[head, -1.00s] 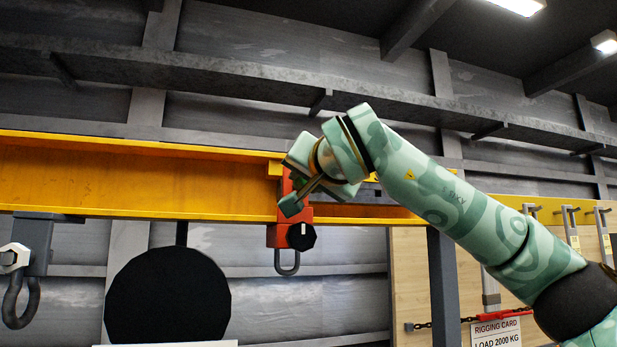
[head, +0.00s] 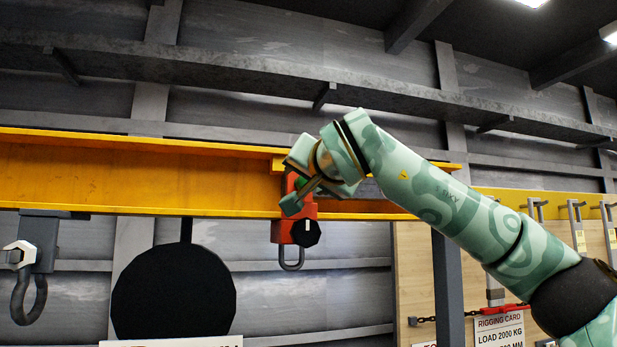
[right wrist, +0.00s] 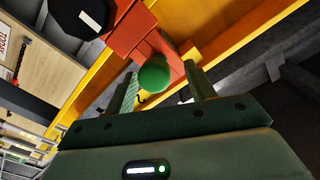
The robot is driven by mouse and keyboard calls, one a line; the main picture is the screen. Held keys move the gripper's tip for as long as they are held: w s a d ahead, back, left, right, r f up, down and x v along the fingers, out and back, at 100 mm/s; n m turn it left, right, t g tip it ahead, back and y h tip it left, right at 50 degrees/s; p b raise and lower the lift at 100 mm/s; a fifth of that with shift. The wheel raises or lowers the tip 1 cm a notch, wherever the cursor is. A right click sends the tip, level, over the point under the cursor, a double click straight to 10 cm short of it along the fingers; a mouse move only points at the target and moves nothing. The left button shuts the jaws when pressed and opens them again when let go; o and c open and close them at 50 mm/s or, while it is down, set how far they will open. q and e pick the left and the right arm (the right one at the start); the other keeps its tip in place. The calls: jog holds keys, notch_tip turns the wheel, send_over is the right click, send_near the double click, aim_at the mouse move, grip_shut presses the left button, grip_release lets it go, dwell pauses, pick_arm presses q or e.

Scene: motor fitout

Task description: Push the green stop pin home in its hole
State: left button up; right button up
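The green stop pin (right wrist: 154,76) shows its round knob in the right wrist view, against the red block (right wrist: 122,33) on the yellow beam. Its shank and hole are hidden, so I cannot tell how deep it sits. My right gripper (right wrist: 161,78) is open, with one finger on each side of the knob and a visible gap to each. In the head view the right gripper (head: 302,190) is in front of the red block (head: 285,231), and only a little green of the pin (head: 301,184) shows behind it. My left gripper is not in view.
The yellow beam (head: 130,180) runs across behind the gripper. A black knob (head: 306,233) and a shackle (head: 291,259) are on the red block's lower part. A grey shackle block (head: 38,245) hangs at left. A large black disc (head: 174,292) stands below the beam.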

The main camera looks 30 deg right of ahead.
jog(key=b+v, duration=0.6)
jog(key=v, duration=1)
jog(key=shift+s+a, duration=0.2)
